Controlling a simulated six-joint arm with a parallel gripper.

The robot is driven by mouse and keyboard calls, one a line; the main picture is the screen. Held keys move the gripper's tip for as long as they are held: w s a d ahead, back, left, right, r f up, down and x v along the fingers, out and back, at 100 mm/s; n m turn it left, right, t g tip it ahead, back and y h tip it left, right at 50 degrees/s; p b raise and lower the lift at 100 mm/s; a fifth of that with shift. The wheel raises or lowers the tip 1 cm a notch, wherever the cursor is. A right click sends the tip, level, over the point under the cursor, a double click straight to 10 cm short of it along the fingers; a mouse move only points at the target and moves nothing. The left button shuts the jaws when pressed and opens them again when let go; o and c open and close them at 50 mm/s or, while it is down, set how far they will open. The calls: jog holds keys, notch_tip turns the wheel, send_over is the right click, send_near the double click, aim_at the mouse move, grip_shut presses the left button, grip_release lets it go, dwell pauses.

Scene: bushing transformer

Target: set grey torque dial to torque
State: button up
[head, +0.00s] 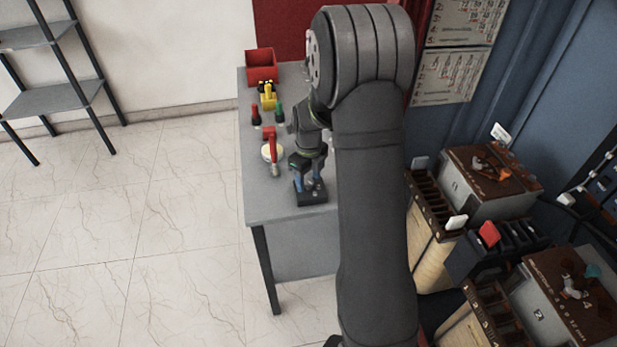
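My gripper (308,182) points down over the near part of the grey table, just above or at a small dark block (311,198). Its fingers are too small in the picture to tell whether they are open, shut or touching anything. I cannot make out a grey torque dial; it may be hidden by the gripper or too small to see. A red-handled tool with a greyish lower end (273,150) stands left of my gripper, by a round white piece (266,153).
The table (262,205) also bears a red bin (261,64), a yellow item (268,97), a red-and-black item (256,115) and a green item (280,112). Transformer-like boxes (490,185) stand at the right. A shelf (55,100) stands far left. The table's front-left corner is clear.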

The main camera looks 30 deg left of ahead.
aim_at(309, 181)
notch_tip(309, 181, up, 17)
jog(key=shift+r, duration=0.2)
dwell(0.5)
dwell(0.4)
notch_tip(309, 181, down, 18)
jog(key=shift+r, duration=0.25)
dwell(0.3)
jog(key=shift+r, duration=0.1)
